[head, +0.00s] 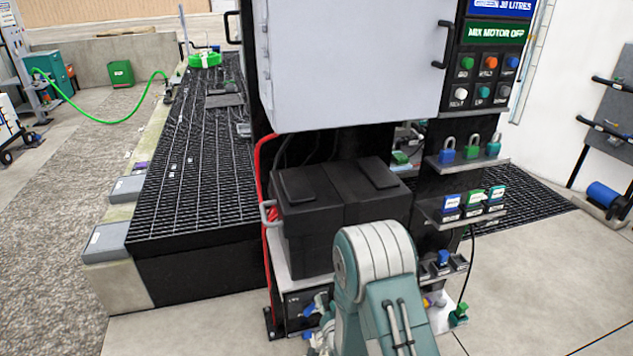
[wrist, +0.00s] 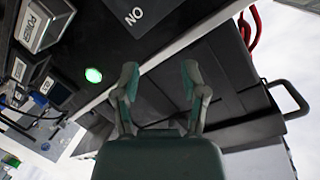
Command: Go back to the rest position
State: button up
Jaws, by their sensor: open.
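My gripper (wrist: 160,78) shows in the wrist view with its two teal-tipped fingers spread apart. It is open, and nothing is seen held between the fingers. Behind the fingers is the dark side of a black tote or box (wrist: 235,100). In the head view my arm rises at the bottom middle, in front of the black tote (head: 312,235); its gripper end is mostly hidden behind the arm link.
In the wrist view, a lit green light (wrist: 94,75) is left of the fingers and a grey handle (wrist: 290,100) is right. In the head view, a grey cabinet (head: 350,60) hangs above the tote. Padlock shelves (head: 465,160) stand right, black grating (head: 200,170) left.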

jog(key=s+d+r+n+g+h, duration=0.1)
jog(key=s+d+r+g, duration=0.15)
jog(key=r, duration=0.75)
jog(key=s+d+r+n+g+h, duration=0.15)
jog(key=d+r, duration=0.25)
jog(key=r, duration=0.7)
jog(key=s+d+r+g, duration=0.1)
jog(key=s+d+r, duration=0.1)
jog(key=s, duration=0.6)
jog(key=s+d+r+n+g, duration=0.1)
jog(key=s+d+r+g, duration=0.1)
jog(key=s+r, duration=0.3)
jog(key=s+d+r+n+g, duration=0.1)
jog(key=s+d+r+g, duration=0.1)
jog(key=s, duration=1)
jog(key=shift+s+d+r+h, duration=0.15)
jog(key=shift+s+r+h, duration=0.25)
jog(key=shift+r, duration=0.3)
